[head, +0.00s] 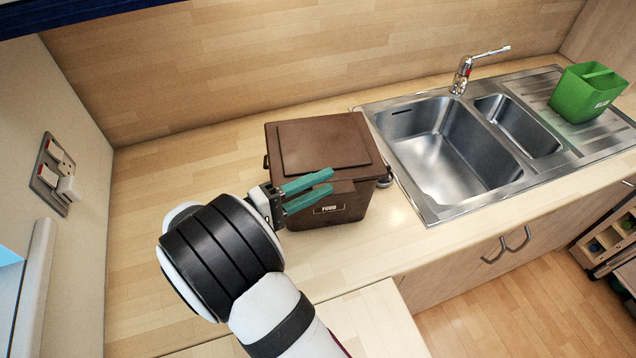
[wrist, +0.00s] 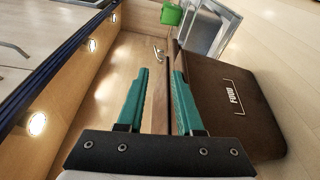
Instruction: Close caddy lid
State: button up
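The brown food caddy (head: 340,206) stands upright on the worktop, left of the sink, with a FOOD label on its front. Its brown lid (head: 322,142) lies across the top and looks down or nearly so; I cannot tell if a small gap is left. My gripper (head: 331,182) is at the caddy's front, near the lid's front edge, with its two green fingers apart. In the wrist view the caddy (wrist: 215,85) is to the right of the fingers, and a brown strip, apparently the lid's edge, shows between them. Contact cannot be made out.
A steel sink (head: 440,150) with a tap (head: 463,76) is right of the caddy. A green container (head: 587,92) stands on the drainer. A wall with sockets (head: 52,174) is at the left. The worktop (head: 180,165) left of the caddy is clear.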

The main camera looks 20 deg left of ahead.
grip_shut()
dwell(1.2)
jog(key=shift+o, duration=0.5)
grip_release()
jog(key=f+v, duration=0.1)
jog(key=v, duration=1.7)
jog(key=shift+s+f, duration=0.1)
jog(key=shift+f, duration=0.05)
jog(key=w+d+r, duration=0.6)
jog(key=d+r, duration=0.3)
jog(key=r, duration=0.2)
jog(key=shift+w+d, duration=0.2)
jog(key=shift+d, duration=0.15)
